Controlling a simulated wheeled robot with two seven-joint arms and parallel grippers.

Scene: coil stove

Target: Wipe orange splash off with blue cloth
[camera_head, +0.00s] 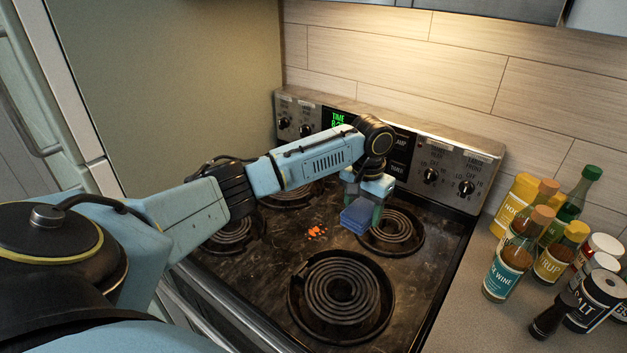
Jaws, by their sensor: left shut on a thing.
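The orange splash (316,232) is a small patch of bright bits on the dark stove top (275,262), between the coil burners. My left gripper (362,203) points down over the stove and is shut on the folded blue cloth (357,216). The cloth is to the right of the splash and a little behind it, apart from it in the picture. It overlaps the left edge of the back right coil. I cannot tell whether the cloth touches the stove top. My right gripper is not in view.
A large front coil (341,298) and the back right coil (391,232) rise from the stove top. The control panel (440,170) with knobs stands behind. Several bottles and jars, among them a wine bottle (508,262), crowd the right counter (470,295). A tall panel (180,80) closes the left.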

